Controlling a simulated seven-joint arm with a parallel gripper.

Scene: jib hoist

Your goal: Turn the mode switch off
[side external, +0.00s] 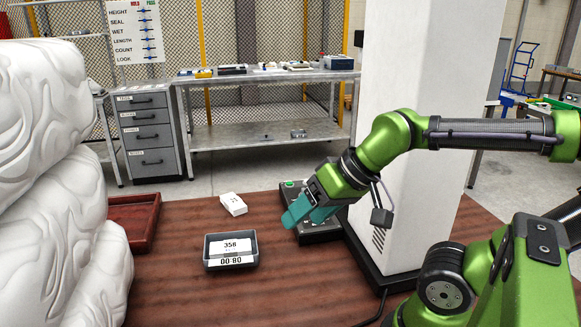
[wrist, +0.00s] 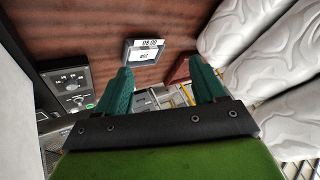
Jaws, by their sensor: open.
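A dark control box (side external: 322,233) stands on the brown table at the foot of the white column, with a green button (side external: 288,184) at its far end. In the wrist view the box (wrist: 58,62) is at the left, with small round controls on its light panel (wrist: 70,88). Which one is the mode switch, and its position, are too small to tell. My gripper (side external: 302,214) has teal fingers and hangs over the box in the side view, hiding part of its top. In the wrist view its fingers (wrist: 161,72) are spread with nothing between them, and the box lies left of them.
A grey tray (side external: 232,265) with a card reading 356 sits left of the box. A small white block (side external: 233,204) lies behind it. A red tray (side external: 143,222) and white sacks (side external: 60,160) are at the left. The white column (side external: 405,180) rises close beside the box.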

